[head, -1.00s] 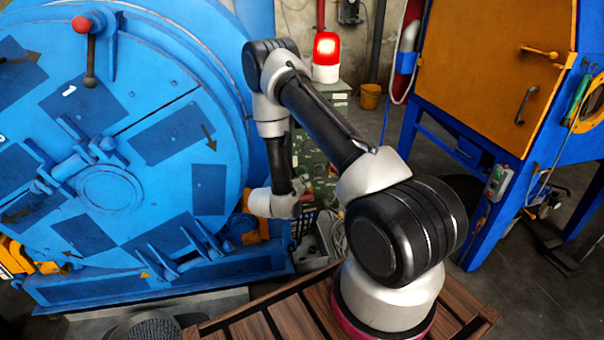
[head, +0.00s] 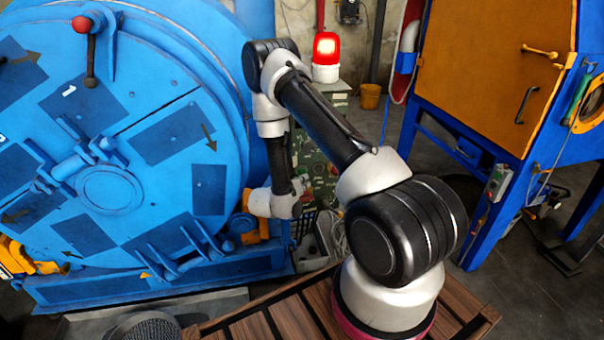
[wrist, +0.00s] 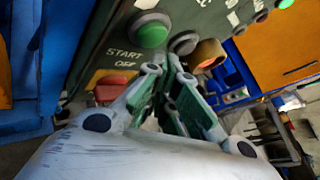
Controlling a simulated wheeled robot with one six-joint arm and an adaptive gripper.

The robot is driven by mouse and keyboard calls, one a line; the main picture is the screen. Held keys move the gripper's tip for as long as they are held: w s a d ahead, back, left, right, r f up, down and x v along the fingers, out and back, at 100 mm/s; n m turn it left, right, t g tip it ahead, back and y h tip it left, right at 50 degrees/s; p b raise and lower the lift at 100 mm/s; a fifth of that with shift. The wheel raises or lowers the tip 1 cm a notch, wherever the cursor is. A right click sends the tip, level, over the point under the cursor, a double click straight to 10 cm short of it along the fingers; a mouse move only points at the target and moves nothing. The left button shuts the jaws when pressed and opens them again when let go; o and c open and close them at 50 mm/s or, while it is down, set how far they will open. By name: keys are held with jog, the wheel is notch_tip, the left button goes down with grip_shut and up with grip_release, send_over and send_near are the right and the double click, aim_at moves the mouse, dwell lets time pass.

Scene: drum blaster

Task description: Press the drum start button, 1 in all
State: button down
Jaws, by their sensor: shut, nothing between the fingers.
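In the wrist view a round green button (wrist: 152,31) sits on the dark green control panel (wrist: 105,58), above a START label. A red button (wrist: 110,89) sits below the word OFF, partly behind a finger. My gripper (wrist: 172,68) is shut and empty, with its fingertips below and right of the green button in the picture. I cannot tell whether they touch the panel. In the head view the green cabinet (head: 313,160) stands behind my arm; its buttons are too small or hidden to make out, and my gripper's fingers are barely visible.
A dark round button (wrist: 184,43) and an orange-ringed knob (wrist: 207,54) sit right of the green button. The large blue drum (head: 105,130) stands left of my arm. A lit red beacon (head: 326,57) tops the cabinet. A blue and orange machine (head: 490,70) stands right.

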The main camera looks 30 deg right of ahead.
jog(key=shift+w, duration=0.15)
jog(key=shift+w+d, duration=0.1)
jog(key=shift+w, duration=0.15)
